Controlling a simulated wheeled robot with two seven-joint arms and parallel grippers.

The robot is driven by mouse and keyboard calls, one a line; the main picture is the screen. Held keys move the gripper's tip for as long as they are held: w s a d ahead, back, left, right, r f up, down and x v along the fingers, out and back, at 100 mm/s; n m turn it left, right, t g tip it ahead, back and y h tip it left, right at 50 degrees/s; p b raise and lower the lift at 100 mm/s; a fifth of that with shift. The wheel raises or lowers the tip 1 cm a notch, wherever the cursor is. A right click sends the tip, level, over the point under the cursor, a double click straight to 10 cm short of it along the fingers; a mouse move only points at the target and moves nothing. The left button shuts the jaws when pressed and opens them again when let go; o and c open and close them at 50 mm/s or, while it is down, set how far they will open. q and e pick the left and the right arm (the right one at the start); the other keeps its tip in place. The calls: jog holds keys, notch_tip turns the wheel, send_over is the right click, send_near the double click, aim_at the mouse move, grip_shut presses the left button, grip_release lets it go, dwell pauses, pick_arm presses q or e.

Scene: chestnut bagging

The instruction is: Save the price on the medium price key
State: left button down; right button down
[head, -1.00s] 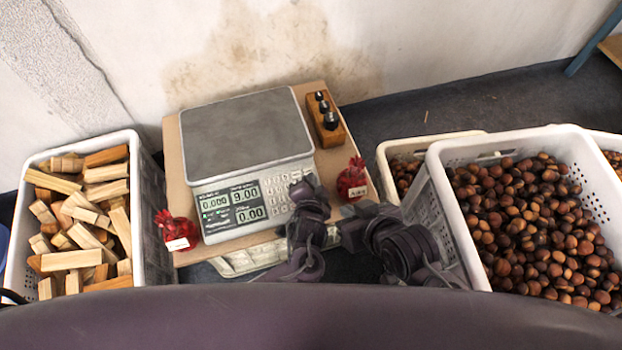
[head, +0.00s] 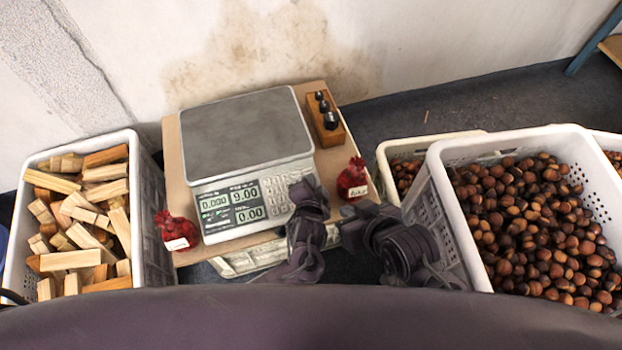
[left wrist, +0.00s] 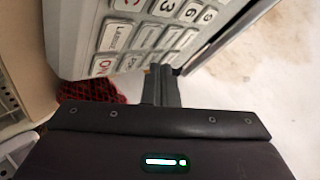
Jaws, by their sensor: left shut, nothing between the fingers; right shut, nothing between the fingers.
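The white scale (head: 205,180) has a grey weighing plate (head: 245,130) and a display panel (head: 232,204) reading 0.000, 9.00 and 0.00. Its keypad (head: 276,190) is partly covered by my left gripper (head: 306,186), which is shut and empty at its right side. In the left wrist view, the shut fingers (left wrist: 160,72) point at the keypad's edge beside the white keys (left wrist: 145,38). Whether they touch a key cannot be told, and the medium price key cannot be picked out. My right gripper (head: 350,215) is shut and empty, low beside the board's right front corner.
Red net bags with tags stand left (head: 177,231) and right (head: 352,178) of the scale. A wooden block with weights (head: 327,120) sits at the board's right. A crate of wood pieces (head: 150,200) is at left, a chestnut crate (head: 445,215) at right.

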dwell(0.4)
pick_arm(q)
jog(key=shift+s+r+p, duration=0.2)
jog(key=shift+r+p, duration=0.5)
jog(key=shift+p, duration=0.3)
jog(key=shift+d, duration=0.1)
jog(key=r+p, duration=0.1)
jog(key=s+r+p, duration=0.1)
jog(key=r+p, duration=0.2)
jog(key=p, duration=0.1)
jog(key=shift+s+d+r, duration=0.2)
jog(key=shift+s+r, duration=0.05)
jog(key=shift+r, duration=0.1)
dwell(2.0)
